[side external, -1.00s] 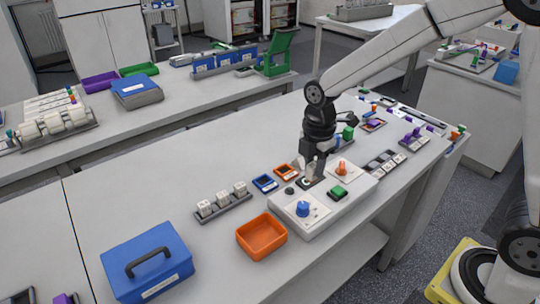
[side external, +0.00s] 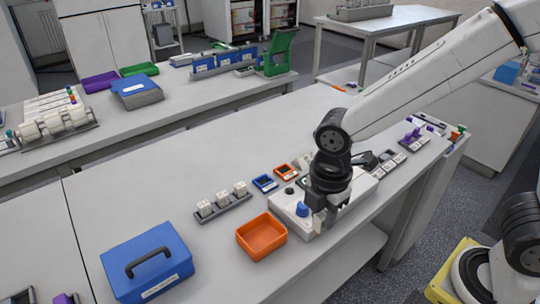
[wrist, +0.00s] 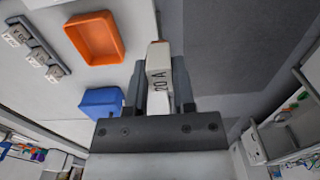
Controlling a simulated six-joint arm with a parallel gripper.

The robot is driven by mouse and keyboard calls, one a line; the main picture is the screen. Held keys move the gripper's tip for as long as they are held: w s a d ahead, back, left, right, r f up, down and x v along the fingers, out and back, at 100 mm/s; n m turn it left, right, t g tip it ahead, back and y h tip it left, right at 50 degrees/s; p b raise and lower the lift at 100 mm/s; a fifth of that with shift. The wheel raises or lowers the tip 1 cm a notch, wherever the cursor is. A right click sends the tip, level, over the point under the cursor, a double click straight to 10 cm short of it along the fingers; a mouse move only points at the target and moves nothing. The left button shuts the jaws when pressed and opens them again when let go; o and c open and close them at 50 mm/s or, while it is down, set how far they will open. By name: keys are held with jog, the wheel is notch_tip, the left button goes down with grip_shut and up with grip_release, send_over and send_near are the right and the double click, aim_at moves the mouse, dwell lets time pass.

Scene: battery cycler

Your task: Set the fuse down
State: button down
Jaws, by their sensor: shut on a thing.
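My gripper (side external: 320,222) is low at the front edge of the white cycler unit (side external: 296,226), just right of its blue knob. In the wrist view my gripper (wrist: 158,88) is shut on a white fuse (wrist: 158,76) marked "20 A". The fuse sits between the two dark fingers, its far end sticking out beyond them. In the side view the fuse is mostly hidden by the gripper. I cannot tell whether it touches anything below.
An empty orange tray (side external: 262,236) lies left of the unit and also shows in the wrist view (wrist: 95,38). A grey rack (side external: 224,205) of white blocks is beyond it. A blue case (side external: 148,262) stands at front left. The floor lies past the table's front edge.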

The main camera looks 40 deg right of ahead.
jog(key=w+a+f, duration=0.1)
jog(key=w+f, duration=0.1)
jog(key=w, duration=0.1)
jog(key=w+a+f, duration=0.1)
jog(key=w+f, duration=0.2)
jog(key=w, duration=0.1)
jog(key=w+a+f, duration=0.1)
jog(key=w+f, duration=0.2)
jog(key=w, duration=0.1)
jog(key=shift+w+a, duration=0.25)
jog(key=shift+a, duration=0.15)
jog(key=shift+w+a+f, duration=0.2)
jog(key=shift+w+f, duration=0.4)
jog(key=shift+f, duration=0.1)
jog(key=shift+w+f, duration=0.25)
jog(key=shift+f, duration=1.5)
jog(key=shift+f, duration=0.15)
jog(key=shift+c, duration=2.2)
grip_release()
